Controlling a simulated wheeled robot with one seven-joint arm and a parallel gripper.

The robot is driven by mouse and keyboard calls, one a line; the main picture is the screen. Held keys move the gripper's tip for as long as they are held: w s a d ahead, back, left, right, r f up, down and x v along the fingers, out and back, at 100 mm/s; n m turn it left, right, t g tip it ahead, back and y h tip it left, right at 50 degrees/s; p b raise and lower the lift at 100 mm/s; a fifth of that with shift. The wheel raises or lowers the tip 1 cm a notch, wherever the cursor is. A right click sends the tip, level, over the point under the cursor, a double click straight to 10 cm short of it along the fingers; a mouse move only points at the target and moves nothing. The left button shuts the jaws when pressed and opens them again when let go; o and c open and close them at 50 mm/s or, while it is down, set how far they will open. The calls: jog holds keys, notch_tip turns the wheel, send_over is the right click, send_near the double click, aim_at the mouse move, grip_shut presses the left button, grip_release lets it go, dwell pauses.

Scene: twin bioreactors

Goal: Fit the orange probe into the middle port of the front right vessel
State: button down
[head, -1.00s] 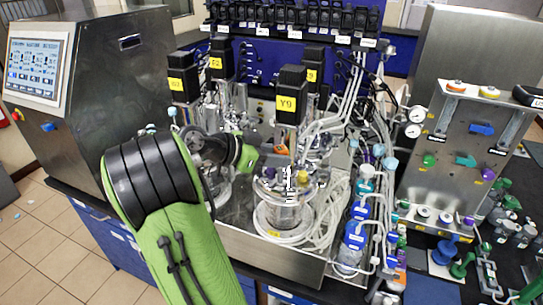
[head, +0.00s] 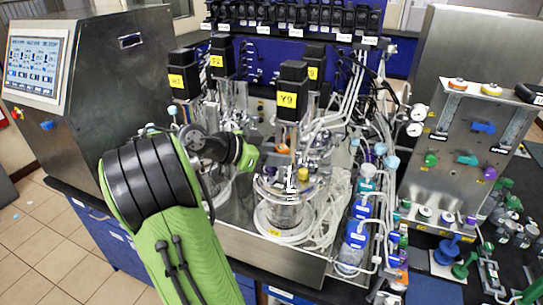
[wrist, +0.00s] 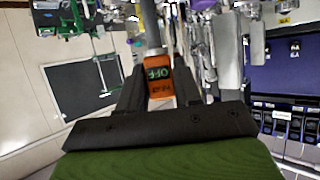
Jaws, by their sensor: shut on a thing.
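The front right vessel (head: 283,218) is a glass jar with a metal head plate, below the black motor labelled Y9 (head: 291,91). My gripper (wrist: 154,88) is shut on the orange probe (wrist: 159,76), which has dark lettering on its orange part and a grey shaft. In the head view the orange part (head: 283,149) shows just above the vessel's head plate, at the end of my arm. The middle port is hidden among fittings, and I cannot tell whether the probe's lower end touches or enters it. A yellow cap (head: 303,174) sits on the head plate.
Other black motors (head: 182,75) stand behind and left over further vessels. Clear tubing (head: 338,200) and blue-labelled bottles (head: 356,235) crowd the right side. A steel cabinet with a screen (head: 38,62) stands at left, and a steel valve panel (head: 465,140) at right.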

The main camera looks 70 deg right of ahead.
aim_at(280, 173)
jog(key=shift+s+f, duration=0.3)
jog(key=shift+a+f+b, duration=0.1)
jog(key=shift+f+b, duration=0.8)
jog(key=shift+f+b, duration=0.8)
jog(key=shift+b, duration=0.05)
dwell(0.4)
jog(key=shift+f+b, duration=0.3)
jog(key=shift+s+d+f, duration=0.15)
jog(key=shift+d+f, duration=0.05)
jog(key=shift+d, duration=0.1)
jog(key=shift+a+f+b, duration=0.1)
jog(key=shift+f+b, duration=0.05)
jog(key=shift+b, duration=0.25)
jog(key=shift+f, duration=0.1)
